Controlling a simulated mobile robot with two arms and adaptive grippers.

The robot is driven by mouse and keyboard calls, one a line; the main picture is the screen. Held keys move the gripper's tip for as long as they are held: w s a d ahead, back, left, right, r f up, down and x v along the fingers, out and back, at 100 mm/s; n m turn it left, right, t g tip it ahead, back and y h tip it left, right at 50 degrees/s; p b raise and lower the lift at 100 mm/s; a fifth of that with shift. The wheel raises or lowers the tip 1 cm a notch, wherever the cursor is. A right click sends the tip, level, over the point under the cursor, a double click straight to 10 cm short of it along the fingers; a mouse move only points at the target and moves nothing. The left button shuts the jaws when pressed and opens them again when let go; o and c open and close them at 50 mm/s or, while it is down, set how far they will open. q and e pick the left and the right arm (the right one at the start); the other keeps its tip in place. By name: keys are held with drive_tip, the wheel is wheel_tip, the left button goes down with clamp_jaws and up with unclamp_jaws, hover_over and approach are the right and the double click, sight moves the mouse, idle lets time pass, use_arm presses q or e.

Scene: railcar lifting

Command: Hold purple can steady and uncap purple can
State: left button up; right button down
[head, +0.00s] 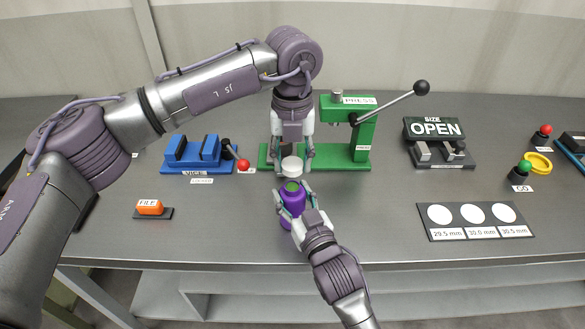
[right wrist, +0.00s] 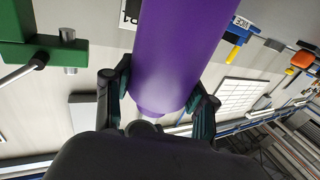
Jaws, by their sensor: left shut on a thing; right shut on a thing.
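The purple can (head: 291,216) stands upright in the head view near the table's front, with a green top (head: 292,187) showing. My right gripper (head: 293,196) is shut on the can, its fingers on either side of the body. In the right wrist view the purple can (right wrist: 185,50) fills the middle between the fingers of my right gripper (right wrist: 160,101). My left gripper (head: 293,168) points down above the can and is shut on a white cap (head: 292,164). The cap appears apart from the can, just above its green top.
A green press (head: 362,140) with a lever stands behind the grippers. A blue vise (head: 195,150) and orange file (head: 150,207) are at left. The table (head: 385,185) is bare between.

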drive_tip(key=shift+c, duration=1.4)
unclamp_jaws()
drive_tip(key=shift+s, duration=0.1)
